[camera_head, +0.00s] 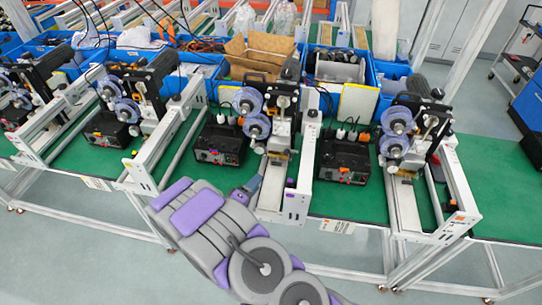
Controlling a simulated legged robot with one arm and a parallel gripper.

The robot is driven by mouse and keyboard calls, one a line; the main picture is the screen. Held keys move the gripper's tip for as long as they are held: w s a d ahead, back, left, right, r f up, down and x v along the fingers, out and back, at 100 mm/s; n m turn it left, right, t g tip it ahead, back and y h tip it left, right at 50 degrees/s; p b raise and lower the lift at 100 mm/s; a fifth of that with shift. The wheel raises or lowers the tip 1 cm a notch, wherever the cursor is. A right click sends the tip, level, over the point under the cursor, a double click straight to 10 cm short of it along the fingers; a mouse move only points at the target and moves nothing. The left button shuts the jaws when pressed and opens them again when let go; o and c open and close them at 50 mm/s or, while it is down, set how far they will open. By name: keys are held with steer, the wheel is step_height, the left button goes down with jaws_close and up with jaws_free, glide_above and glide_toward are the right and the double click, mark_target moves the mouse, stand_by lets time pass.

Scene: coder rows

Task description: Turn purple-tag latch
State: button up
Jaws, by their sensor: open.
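A small purple mark (290,183), which may be the purple tag, shows on the white end plate (295,207) of the middle coder row. I cannot make out the latch's shape or its turn at this size. My gripper (258,182) shows small and partly hidden behind my grey and purple arm. It is open, with nothing seen in it, just left of that row's front end. In the picture it lies left of the purple mark; I cannot tell the gap in depth.
Coder machines with blue-purple reels (257,127) stand along the green table (345,203). Black control boxes (220,145) sit between white rails. Blue bins and a cardboard box (258,57) fill the back. Grey floor is clear in front, at the lower left (70,260).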

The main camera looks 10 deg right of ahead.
glide_toward(285, 154)
steer(key=shift+w+d+f+b, duration=0.15)
steer(key=shift+w+b, duration=0.25)
steer(key=shift+w, duration=0.15)
steer(key=shift+w+d+f+b, duration=0.1)
steer(key=shift+w+b, duration=0.25)
steer(key=shift+w, duration=0.2)
steer(key=w+d, duration=0.1)
steer(key=d, duration=0.1)
steer(key=w+d, duration=0.2)
steer(key=d, duration=0.1)
steer(key=shift+w+d+f, duration=0.1)
steer(key=shift+w+d, duration=0.1)
steer(key=shift+d, duration=0.1)
steer(key=shift+w+d+b, duration=0.15)
steer(key=shift+w+b, duration=0.1)
steer(key=shift+b, duration=0.05)
steer(key=shift+w+a, duration=0.1)
steer(key=shift+a, duration=1)
steer(key=shift+d, duration=0.95)
steer(key=c, duration=0.8)
steer(key=shift+a, duration=0.1)
jaws_close()
steer(key=shift+a, duration=0.3)
